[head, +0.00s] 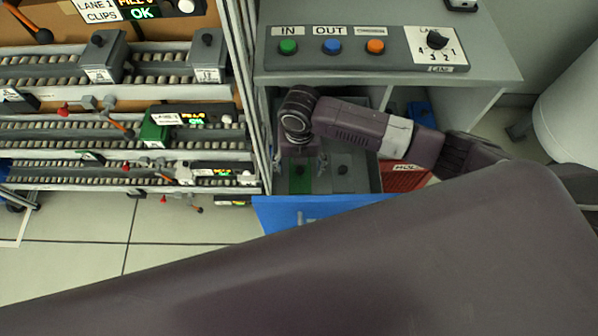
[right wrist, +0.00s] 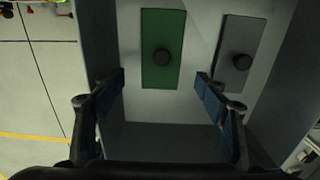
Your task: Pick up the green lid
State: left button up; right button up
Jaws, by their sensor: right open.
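The green lid (right wrist: 160,72) is a flat rectangle with a round dark knob. It lies on the floor of an open drawer with a blue front (head: 318,207). In the head view the green lid (head: 299,184) shows partly below my right gripper (head: 303,165). In the right wrist view my right gripper (right wrist: 162,92) is open and empty, with its fingers on either side of the lower part of the lid and apart from it. My left gripper does not show in either view.
A grey lid (right wrist: 237,55) with a dark knob lies right of the green one. The drawer walls (right wrist: 97,40) are close around. A button panel (head: 365,47) is above the drawer. Roller lanes (head: 110,130) stand left. My own arm covers the lower head view.

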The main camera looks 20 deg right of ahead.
aim_at(300, 179)
notch_tip(300, 179, down, 5)
jog(key=shift+d, duration=0.1)
jog(key=c, duration=1)
